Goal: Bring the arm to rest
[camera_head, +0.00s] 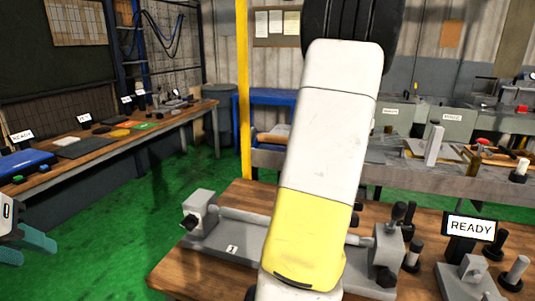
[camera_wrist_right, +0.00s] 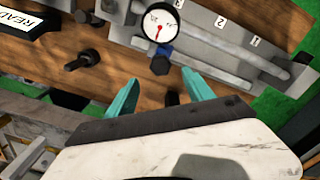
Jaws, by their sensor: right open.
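My left gripper (camera_head: 32,250) is at the left edge of the head view, low, over the green floor. Its two teal fingers are apart, with nothing between them. A white and yellow arm link of mine (camera_head: 325,150) crosses the middle of the head view and hides part of the workbench. My right gripper (camera_wrist_right: 161,90) shows in the right wrist view with its teal fingers spread and empty. Beyond its fingertips are a dial gauge (camera_wrist_right: 160,27) and a grey bench fixture with a long bar (camera_wrist_right: 225,55). The right gripper is hidden in the head view.
The wooden workbench (camera_head: 170,277) carries the grey fixture (camera_head: 200,218), a READY sign (camera_head: 470,229) and several black-knobbed parts. A side bench (camera_head: 130,140) stands left. A yellow post (camera_head: 243,90) rises behind. Green floor (camera_head: 120,225) is clear between the benches.

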